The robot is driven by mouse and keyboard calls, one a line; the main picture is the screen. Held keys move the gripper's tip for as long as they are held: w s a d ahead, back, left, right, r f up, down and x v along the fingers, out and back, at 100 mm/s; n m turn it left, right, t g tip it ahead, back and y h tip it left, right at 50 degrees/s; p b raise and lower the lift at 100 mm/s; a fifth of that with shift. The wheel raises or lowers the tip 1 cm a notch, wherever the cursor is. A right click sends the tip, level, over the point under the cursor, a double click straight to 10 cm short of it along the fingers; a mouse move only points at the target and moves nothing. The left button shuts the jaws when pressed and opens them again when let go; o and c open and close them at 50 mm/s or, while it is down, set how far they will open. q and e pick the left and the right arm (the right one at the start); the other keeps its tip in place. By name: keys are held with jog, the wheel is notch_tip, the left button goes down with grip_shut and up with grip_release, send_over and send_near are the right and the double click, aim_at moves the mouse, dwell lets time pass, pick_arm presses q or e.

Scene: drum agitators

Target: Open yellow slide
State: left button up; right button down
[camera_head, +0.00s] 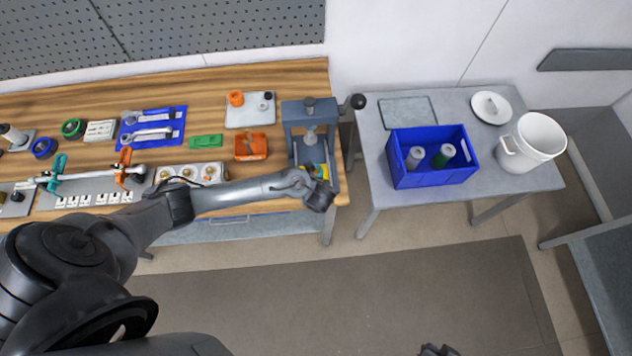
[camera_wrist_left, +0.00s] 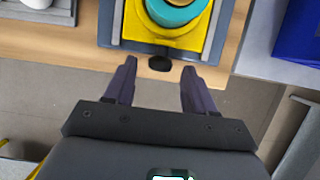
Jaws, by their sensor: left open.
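The yellow slide (camera_wrist_left: 148,33) sits in the grey press (camera_wrist_left: 108,25) and carries a teal round part with a yellow centre (camera_wrist_left: 172,12). A black knob (camera_wrist_left: 160,63) shows at the slide's front edge. My left gripper (camera_wrist_left: 159,68) is open, with its two dark fingertips on either side of the knob. I cannot tell whether they touch it. In the head view, the press (camera_head: 295,116) stands at the bench's right end. Only a bit of yellow (camera_head: 325,171) shows beside my left wrist, which hides the knob. A small dark part of mine, possibly the right gripper, shows at the bottom edge.
The wooden bench (camera_head: 290,80) holds an orange bin (camera_head: 251,147) and tools left of the press. A black ball handle (camera_head: 358,101) sticks out on its right. A grey table holds a blue crate (camera_head: 430,178) and a white bucket (camera_head: 533,142). Floor in front is clear.

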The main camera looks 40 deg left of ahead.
pick_arm(q)
jog(key=p+v, duration=0.3)
jog(key=v, duration=0.6)
jog(key=shift+s, duration=0.15)
